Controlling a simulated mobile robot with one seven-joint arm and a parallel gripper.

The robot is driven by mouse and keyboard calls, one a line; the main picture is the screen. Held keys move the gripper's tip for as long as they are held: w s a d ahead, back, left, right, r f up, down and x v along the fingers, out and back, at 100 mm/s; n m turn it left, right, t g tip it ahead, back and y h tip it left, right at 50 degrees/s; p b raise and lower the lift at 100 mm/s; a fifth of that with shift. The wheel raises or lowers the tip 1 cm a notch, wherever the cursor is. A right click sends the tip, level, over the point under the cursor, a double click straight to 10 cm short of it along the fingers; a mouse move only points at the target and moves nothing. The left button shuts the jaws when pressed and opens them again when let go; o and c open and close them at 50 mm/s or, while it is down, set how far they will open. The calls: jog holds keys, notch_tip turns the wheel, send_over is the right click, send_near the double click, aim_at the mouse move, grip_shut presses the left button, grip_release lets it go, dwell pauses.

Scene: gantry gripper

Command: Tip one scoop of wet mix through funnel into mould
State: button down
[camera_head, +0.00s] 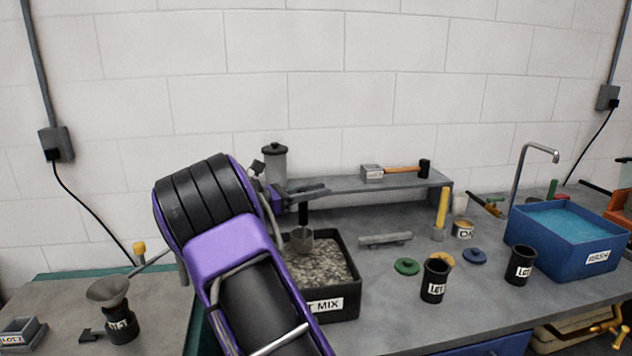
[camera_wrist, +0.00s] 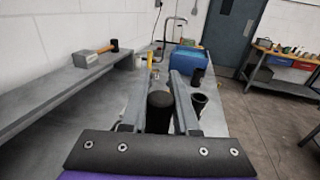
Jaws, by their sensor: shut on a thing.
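My gripper (camera_head: 304,191) is shut on the black handle of a scoop, which hangs upright beneath it. The scoop's grey cup (camera_head: 301,240) is over the black tub of wet mix (camera_head: 343,303); I cannot tell whether it touches the grey, lumpy mix (camera_head: 318,268) or holds any. In the wrist view the black handle end (camera_wrist: 159,112) stands between the two fingers of my gripper (camera_wrist: 160,88). A grey funnel (camera_head: 108,291) sits on top of a black labelled mould (camera_head: 122,324) on the left bench, well left of the scoop. My purple arm crosses between them.
A grey raised shelf (camera_head: 400,184) with a mallet (camera_head: 405,169) stands behind the tub. Black moulds (camera_head: 434,281), coloured lids (camera_head: 407,266) and a blue wash tub (camera_head: 560,262) are to the right. A grey box (camera_head: 20,333) is at far left.

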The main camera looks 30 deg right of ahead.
jog(key=shift+f+b, duration=0.85)
jog(key=shift+f, duration=3.75)
jog(key=shift+s+a+b, duration=0.85)
jog(key=shift+s, duration=2.2)
notch_tip(320, 180, up, 16)
jog(key=w+p, duration=0.2)
jog(key=p, duration=0.1)
jog(key=shift+w+d, duration=0.35)
jog(key=shift+d, duration=0.05)
jog(key=shift+a+f, duration=0.1)
